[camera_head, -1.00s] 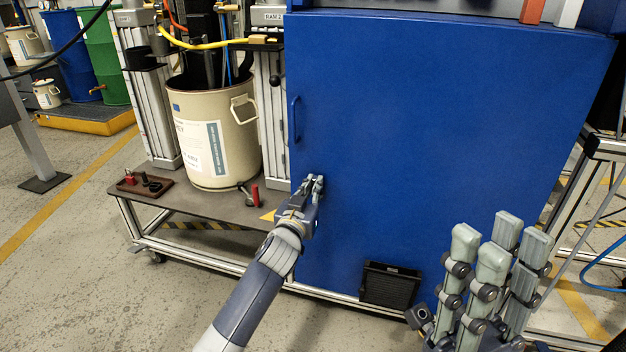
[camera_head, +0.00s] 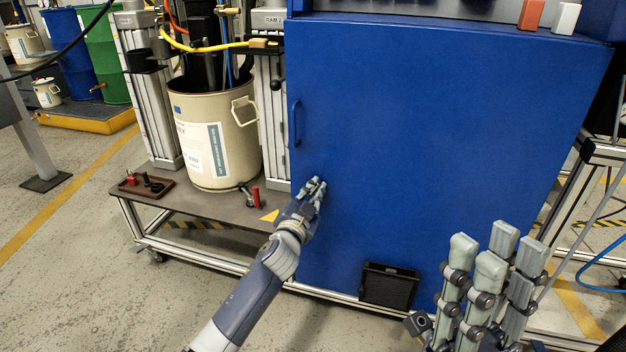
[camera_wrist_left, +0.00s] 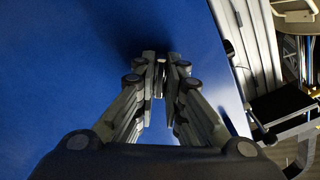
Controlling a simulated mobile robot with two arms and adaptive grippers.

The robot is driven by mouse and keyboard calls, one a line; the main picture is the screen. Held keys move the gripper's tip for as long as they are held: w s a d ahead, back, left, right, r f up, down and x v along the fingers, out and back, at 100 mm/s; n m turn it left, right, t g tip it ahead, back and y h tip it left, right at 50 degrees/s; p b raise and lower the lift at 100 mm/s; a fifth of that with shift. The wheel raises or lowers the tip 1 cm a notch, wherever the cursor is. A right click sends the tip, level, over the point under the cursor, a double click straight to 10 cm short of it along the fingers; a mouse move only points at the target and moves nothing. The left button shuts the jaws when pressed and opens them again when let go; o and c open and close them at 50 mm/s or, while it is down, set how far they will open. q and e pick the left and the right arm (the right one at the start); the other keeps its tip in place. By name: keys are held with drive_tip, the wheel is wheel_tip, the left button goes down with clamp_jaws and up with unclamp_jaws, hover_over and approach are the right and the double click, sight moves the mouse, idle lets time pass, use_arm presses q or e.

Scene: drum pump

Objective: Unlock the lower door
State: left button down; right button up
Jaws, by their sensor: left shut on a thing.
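The blue lower door (camera_head: 430,130) fills the middle of the head view. Its bar handle (camera_head: 296,122) is on the left edge. My left gripper (camera_head: 318,188) is at the door's left side, below the handle, with its fingertips at the door face. In the left wrist view, its fingers (camera_wrist_left: 160,78) close on a small light part, which I take to be the door's lock (camera_wrist_left: 159,88). The fingers mostly hide it, so I cannot tell its turn. My right gripper (camera_head: 495,255) is upright at lower right, with its fingers apart and empty, away from the lock.
A cream drum (camera_head: 215,135) stands on the platform left of the door. A small brown tray (camera_head: 147,187) and a red-handled part (camera_head: 255,195) lie near it. A black vent (camera_head: 388,286) is low on the door. The floor at front left is clear.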

use_arm(q)
drive_tip(key=shift+m, duration=0.6)
drive_tip(key=shift+m+p, duration=0.3)
drive_tip(key=shift+m, duration=1.7)
drive_tip(key=m+p, duration=0.1)
drive_tip(key=m, duration=0.2)
drive_tip(key=shift+m, duration=0.5)
